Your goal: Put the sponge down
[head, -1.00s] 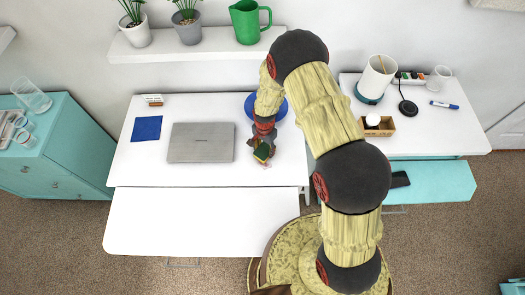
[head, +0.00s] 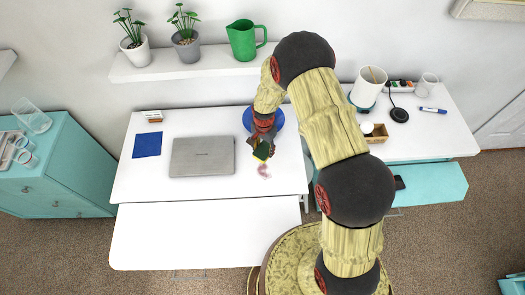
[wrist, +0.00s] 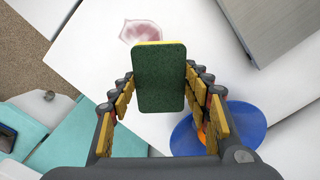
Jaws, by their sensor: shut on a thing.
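The sponge (head: 262,151) is a dark green block with a yellow layer; it fills the middle of the wrist view (wrist: 159,80). My gripper (head: 266,143) is shut on it, with a finger on each side in the wrist view (wrist: 159,92). The sponge is over the white desk (head: 225,190), behind a pink stain (head: 264,171) in the head view. The stain also shows past the sponge's far edge in the wrist view (wrist: 140,31). I cannot tell the exact gap between sponge and desk.
A blue plate (head: 276,122) lies behind my gripper, partly hidden by it. A grey laptop (head: 202,157) and a blue square (head: 147,145) lie to the left. A shelf (head: 200,65) hangs behind. The desk front is clear.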

